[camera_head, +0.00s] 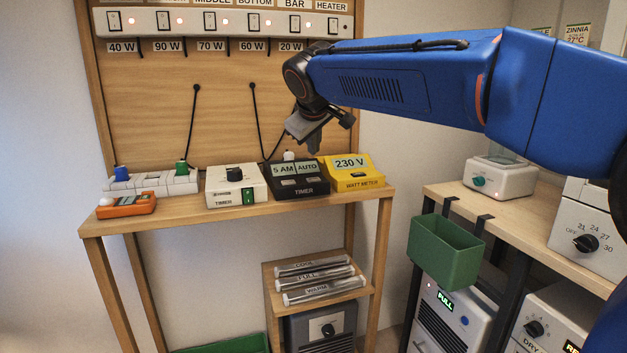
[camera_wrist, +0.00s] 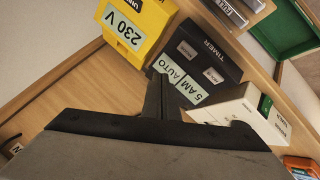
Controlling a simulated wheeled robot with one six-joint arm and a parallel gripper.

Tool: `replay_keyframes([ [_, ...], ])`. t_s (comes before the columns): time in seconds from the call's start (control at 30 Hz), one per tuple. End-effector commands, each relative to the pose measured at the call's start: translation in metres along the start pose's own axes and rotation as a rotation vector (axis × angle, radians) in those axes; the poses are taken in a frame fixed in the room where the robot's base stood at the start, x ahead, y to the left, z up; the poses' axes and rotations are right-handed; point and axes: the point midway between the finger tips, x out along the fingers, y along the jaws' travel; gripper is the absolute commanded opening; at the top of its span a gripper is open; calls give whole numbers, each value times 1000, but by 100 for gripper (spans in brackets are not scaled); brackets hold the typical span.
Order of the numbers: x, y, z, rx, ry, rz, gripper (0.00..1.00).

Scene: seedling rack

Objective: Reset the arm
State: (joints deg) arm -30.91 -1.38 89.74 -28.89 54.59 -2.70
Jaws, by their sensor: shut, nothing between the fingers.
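My blue arm reaches in from the right in the head view. My gripper (camera_head: 314,148) hangs at its end, pointing down, just above the back of the black timer (camera_head: 302,184). In the wrist view my gripper (camera_wrist: 161,98) shows its fingers together with nothing between them. The black timer (camera_wrist: 200,62) lies just beyond the fingertips and reads "5 AM AUTO". Whether the fingertips touch it I cannot tell.
The yellow watt meter (camera_head: 354,172) stands right of the timer on the wooden shelf (camera_head: 240,212). A white timer (camera_head: 236,186), a power strip (camera_head: 150,184) and an orange device (camera_head: 127,205) stand left. A green bin (camera_head: 445,247) hangs from the right table (camera_head: 515,209).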

Motion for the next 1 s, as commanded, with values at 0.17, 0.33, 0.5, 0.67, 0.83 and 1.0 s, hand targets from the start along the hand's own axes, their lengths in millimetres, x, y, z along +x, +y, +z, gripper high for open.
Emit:
replay_keyframes([
  [0.17, 0, 0, 1, 1, 0, 0, 0],
  [0.33, -6, 7, 29, 32, -21, -8, 0],
  [0.5, -18, 16, 104, 115, -76, -32, 0],
  [0.67, -31, 14, 183, 207, -131, -58, 0],
  [0.83, -45, 0, 264, 308, -186, -83, 0],
  [1.0, -58, -25, 342, 413, -236, -108, 0],
])
